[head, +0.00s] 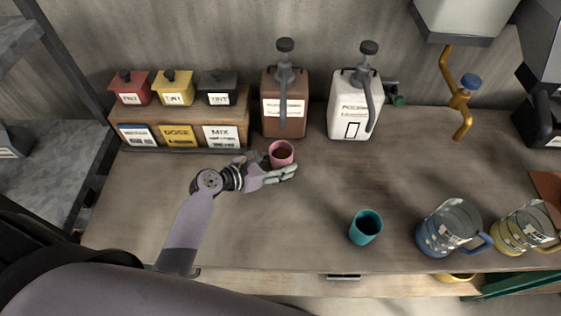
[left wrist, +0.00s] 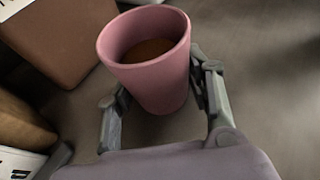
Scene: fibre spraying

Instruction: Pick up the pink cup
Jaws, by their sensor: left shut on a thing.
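The pink cup (head: 281,153) stands near the back of the bench, in front of the brown pump bottle, with dark brown contents inside. My left gripper (head: 280,170) reaches it from the left and is shut on it. In the left wrist view the pink cup (left wrist: 152,62) is upright between the two fingers of my left gripper (left wrist: 160,100), one on each side. I cannot tell whether the cup is clear of the bench. My right gripper is not in view.
Behind the cup stand a brown pump bottle (head: 285,118) and a white pump bottle (head: 349,120). A wooden rack (head: 245,118) with tint boxes is at the left. A teal cup (head: 365,227) and glass jugs (head: 452,226) stand to the right. The bench middle is clear.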

